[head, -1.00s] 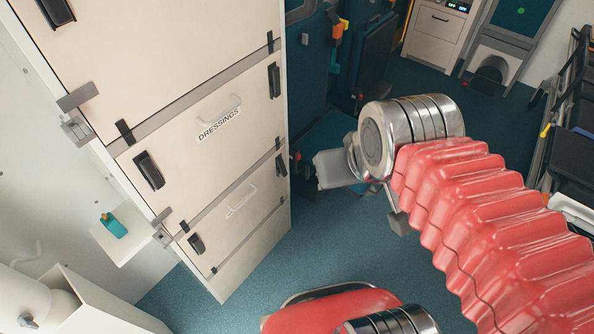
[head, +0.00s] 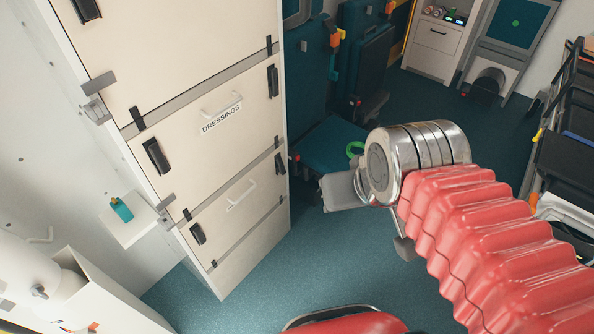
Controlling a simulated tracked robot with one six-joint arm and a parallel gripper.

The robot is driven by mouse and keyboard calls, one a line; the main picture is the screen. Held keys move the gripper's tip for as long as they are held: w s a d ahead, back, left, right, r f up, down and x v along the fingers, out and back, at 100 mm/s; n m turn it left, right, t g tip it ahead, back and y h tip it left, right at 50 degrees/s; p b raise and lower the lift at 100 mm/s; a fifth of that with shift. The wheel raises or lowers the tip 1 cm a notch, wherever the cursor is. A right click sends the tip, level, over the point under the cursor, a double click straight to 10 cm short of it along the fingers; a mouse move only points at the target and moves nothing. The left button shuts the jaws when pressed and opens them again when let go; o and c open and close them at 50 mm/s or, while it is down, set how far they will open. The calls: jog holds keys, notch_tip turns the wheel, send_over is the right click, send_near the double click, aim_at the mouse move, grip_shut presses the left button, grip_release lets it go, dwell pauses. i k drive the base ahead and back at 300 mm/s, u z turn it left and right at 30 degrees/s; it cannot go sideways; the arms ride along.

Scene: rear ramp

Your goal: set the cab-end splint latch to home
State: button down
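A tall cream cabinet (head: 226,268) stands left of centre with several fronts. The label I can read is DRESSINGS, on the middle front (head: 190,150); none reads splint, so I cannot tell which latch is the splint one. Black latches sit at both ends of the fronts: on the middle front, a left latch (head: 156,157) and a right latch (head: 272,80); on the lower front, a left latch (head: 197,233) and a right latch (head: 279,163). My gripper (head: 342,192) is right of the cabinet, apart from it, beyond my silver wrist. Its fingers cannot be made out clearly.
A small shelf (head: 133,228) with a teal bottle (head: 121,209) is left of the cabinet. A black rack (head: 565,150) stands at right. Teal floor (head: 300,255) is open before the cabinet.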

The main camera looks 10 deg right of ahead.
aim_at(281, 168)
jog(key=z, duration=0.1)
jog(key=k, duration=0.4)
jog(key=u, duration=0.1)
jog(key=i, duration=0.95)
jog(key=u, duration=1.65)
